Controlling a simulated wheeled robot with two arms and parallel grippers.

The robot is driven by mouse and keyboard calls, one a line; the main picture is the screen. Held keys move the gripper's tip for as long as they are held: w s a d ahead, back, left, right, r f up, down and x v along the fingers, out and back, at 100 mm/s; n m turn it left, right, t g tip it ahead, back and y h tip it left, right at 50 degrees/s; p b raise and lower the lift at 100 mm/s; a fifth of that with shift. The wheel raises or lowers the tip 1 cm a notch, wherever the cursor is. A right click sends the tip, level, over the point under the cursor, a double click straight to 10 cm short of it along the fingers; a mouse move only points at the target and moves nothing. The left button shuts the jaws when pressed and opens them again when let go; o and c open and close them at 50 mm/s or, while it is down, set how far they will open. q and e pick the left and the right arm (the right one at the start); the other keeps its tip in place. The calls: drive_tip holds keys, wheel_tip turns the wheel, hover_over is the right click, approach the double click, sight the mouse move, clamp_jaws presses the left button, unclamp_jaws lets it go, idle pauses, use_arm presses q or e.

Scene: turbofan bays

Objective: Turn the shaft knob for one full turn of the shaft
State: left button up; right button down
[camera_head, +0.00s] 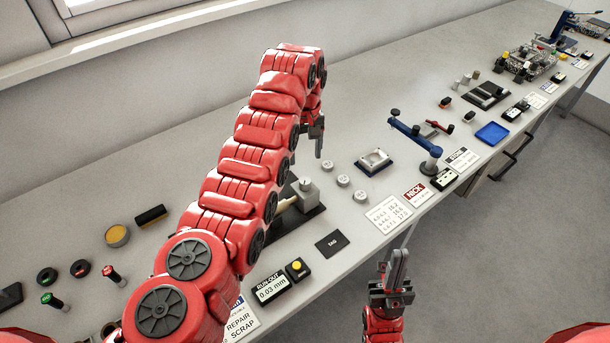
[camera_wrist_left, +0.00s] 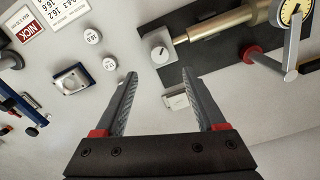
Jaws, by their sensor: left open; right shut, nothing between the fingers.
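The pale brass shaft (camera_wrist_left: 222,22) lies along a dark base plate (camera_wrist_left: 215,60) in the left wrist view. A light grey block with a round face (camera_wrist_left: 158,47), which looks like the shaft knob, sits at its end. In the head view the grey block (camera_head: 308,190) shows beside my left arm, which hides most of the shaft. My left gripper (camera_head: 317,147) is open above the table, beyond the block. Its fingers (camera_wrist_left: 160,75) are apart, with the block past the tips in the wrist view. My right gripper (camera_head: 396,268) is shut and empty near the table's front edge.
A small white block (camera_wrist_left: 177,99) shows between my left fingers. Several round pucks (camera_head: 343,181) and a RUN-OUT display (camera_head: 271,289) reading 0.03 mm lie nearby.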

sight(305, 180)
use_arm(q)
wheel_tip(305, 180, down, 8)
drive_tip(key=shift+r+p, duration=0.15)
drive_tip(key=shift+p, duration=0.95)
drive_tip(key=shift+f, duration=1.1)
drive_tip(key=shift+c, duration=0.4)
clamp_jaws()
